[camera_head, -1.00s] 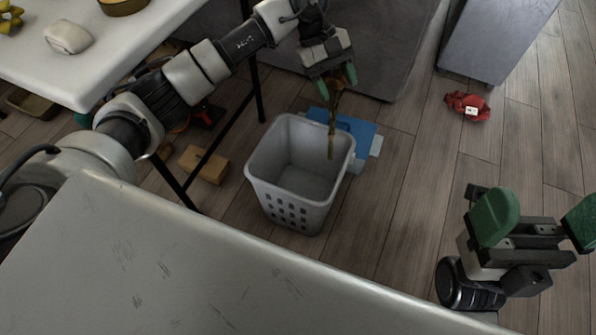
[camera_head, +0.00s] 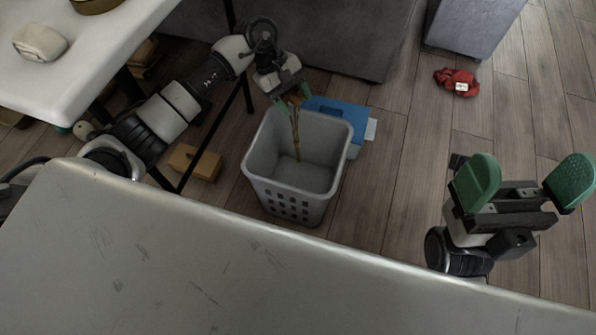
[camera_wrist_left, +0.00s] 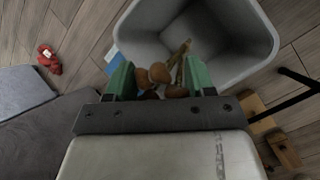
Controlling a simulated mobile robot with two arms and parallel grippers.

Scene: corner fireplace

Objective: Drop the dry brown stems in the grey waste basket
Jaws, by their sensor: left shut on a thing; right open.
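The grey waste basket (camera_head: 290,190) stands upright on the floor and looks empty inside. My left gripper (camera_head: 292,97) is shut on the dry brown stems (camera_head: 296,135) at the basket's far rim. The stems hang down over the basket's opening in the head view. In the left wrist view, the stems (camera_wrist_left: 180,62) with brown heads (camera_wrist_left: 160,74) sit between the green fingertips, and the basket (camera_wrist_left: 150,25) lies just beyond them. My right gripper (camera_head: 525,185) is open and empty, to the right, well away from the basket.
A pale table edge (camera_head: 200,260) lies in front of the basket. A white table (camera_head: 80,65) with a folded cloth (camera_head: 40,42) is at left. A blue box (camera_head: 345,120) is behind the basket, a brown block (camera_head: 195,163) left of it. A red item (camera_head: 457,82) lies on the floor.

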